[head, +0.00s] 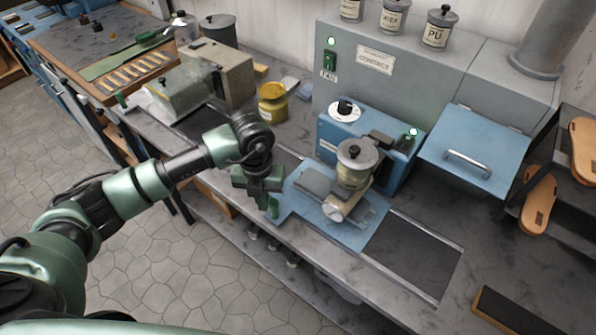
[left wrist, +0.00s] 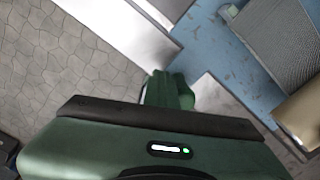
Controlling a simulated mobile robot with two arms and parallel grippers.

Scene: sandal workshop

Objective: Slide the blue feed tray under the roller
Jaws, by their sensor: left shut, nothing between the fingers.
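A flat blue plate, which looks like the blue feed tray (head: 298,208), lies on the workbench in front of the blue gluing machine (head: 372,150). The tray also shows in the left wrist view (left wrist: 205,38). A grey ridged piece (head: 314,186) lies on it. The roller (head: 338,208) seems to be the pale cylinder under the machine's lidded pot; the pot hides part of it. My left gripper (head: 273,208) is shut and empty, pointing down at the tray's left front edge. Its closed fingers show in the left wrist view (left wrist: 168,90). I cannot tell whether they touch the tray.
A dark panel (head: 412,256) lies in the bench right of the tray. A blue box with a handle (head: 468,158), a yellow jar (head: 272,104) and a grey-green machine (head: 190,92) stand around. Sandal soles (head: 538,200) sit on a rack at right. The bench's front edge is close to my gripper.

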